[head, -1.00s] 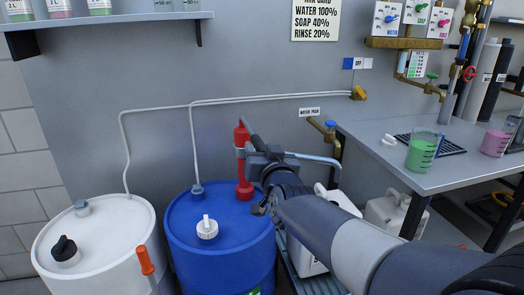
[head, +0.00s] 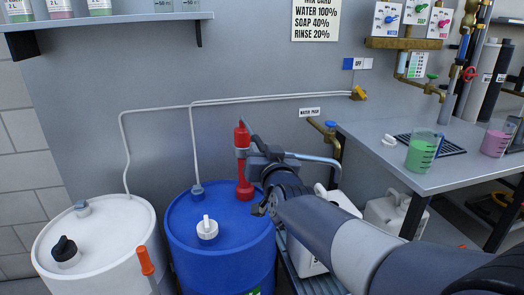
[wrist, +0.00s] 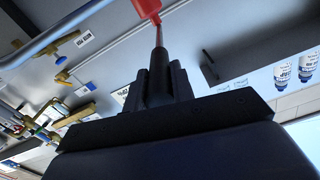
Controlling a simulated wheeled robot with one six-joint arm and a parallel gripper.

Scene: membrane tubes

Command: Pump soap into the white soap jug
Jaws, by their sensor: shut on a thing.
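A red hand pump (head: 245,190) stands upright on the blue drum (head: 190,262), with a red upper part (head: 241,137). My gripper (head: 248,143) is shut at the pump's upper end. The wrist view shows the fingers (wrist: 158,55) close together, with a thin rod and a red end (wrist: 147,8) beyond their tips; the exact hold is hard to see. A pale blue spout (head: 318,158) runs right from behind my gripper and bends down. Below it a white jug (head: 305,256) with a dark mark stands on a slatted stand, partly hidden by my arm.
A white drum (head: 95,245) with a black cap stands left, and an orange-handled rod (head: 146,262) stands between the drums. Another white jug (head: 390,214) is under the grey bench (head: 430,175). A brass tap (head: 325,132) juts from the wall close right of the spout.

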